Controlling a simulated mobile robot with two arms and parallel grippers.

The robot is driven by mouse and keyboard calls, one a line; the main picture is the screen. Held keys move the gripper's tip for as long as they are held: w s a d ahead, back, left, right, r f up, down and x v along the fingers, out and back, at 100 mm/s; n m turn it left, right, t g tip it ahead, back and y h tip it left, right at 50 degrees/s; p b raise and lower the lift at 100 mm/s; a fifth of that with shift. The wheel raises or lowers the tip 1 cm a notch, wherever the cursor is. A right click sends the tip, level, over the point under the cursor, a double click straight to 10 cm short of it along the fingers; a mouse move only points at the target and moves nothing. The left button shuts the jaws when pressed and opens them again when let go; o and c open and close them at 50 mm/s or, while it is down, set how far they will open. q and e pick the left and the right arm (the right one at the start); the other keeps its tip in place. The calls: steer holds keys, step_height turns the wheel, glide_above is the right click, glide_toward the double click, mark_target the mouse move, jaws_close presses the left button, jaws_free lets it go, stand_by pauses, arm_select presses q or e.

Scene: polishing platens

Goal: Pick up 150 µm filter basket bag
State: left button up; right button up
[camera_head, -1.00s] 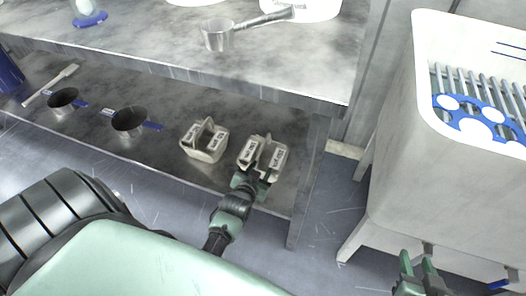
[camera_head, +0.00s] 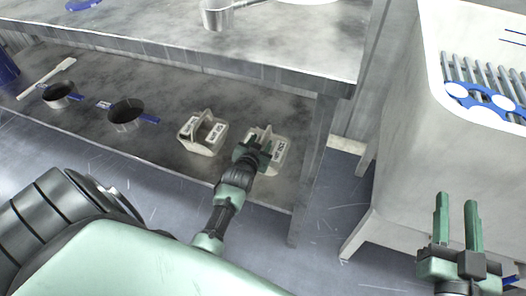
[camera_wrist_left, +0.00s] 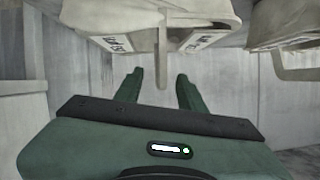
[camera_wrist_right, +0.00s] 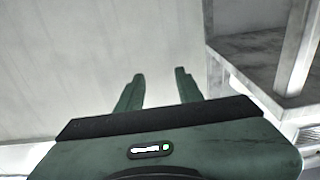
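Two pale filter baskets with labels and raised handles sit on the lower shelf: a left basket (camera_head: 203,133) and a right basket (camera_head: 279,155). The label print is too small to read surely, so I cannot tell which is 150 µm. My left gripper (camera_head: 258,148) is at the right basket and hides part of it. In the left wrist view, my left gripper (camera_wrist_left: 161,77) is open, with the handle (camera_wrist_left: 162,55) of the nearer basket (camera_wrist_left: 125,15) showing between its fingertips; contact is not visible. My right gripper (camera_head: 457,200) is open and empty in front of the white tub.
Two dark cups (camera_head: 126,113) with blue handles and a pale paddle (camera_head: 46,78) lie further left on the lower shelf (camera_head: 160,146). The upper table (camera_head: 285,62) overhangs it, with a leg (camera_head: 306,180) at right. A white tub (camera_head: 440,130) stands at far right.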

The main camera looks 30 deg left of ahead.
arm_select(q)
steer(key=shift+b+x, duration=0.35)
steer(key=shift+x, duration=0.7)
steer(key=shift+w, duration=0.1)
jaws_close()
arm_select(e)
steer(key=r+t, duration=0.2)
steer(key=r, duration=0.1)
steer(key=s+r+t, duration=0.1)
steer(key=r, duration=0.1)
steer(key=shift+a+y, duration=0.25)
steer(key=shift+y, duration=0.15)
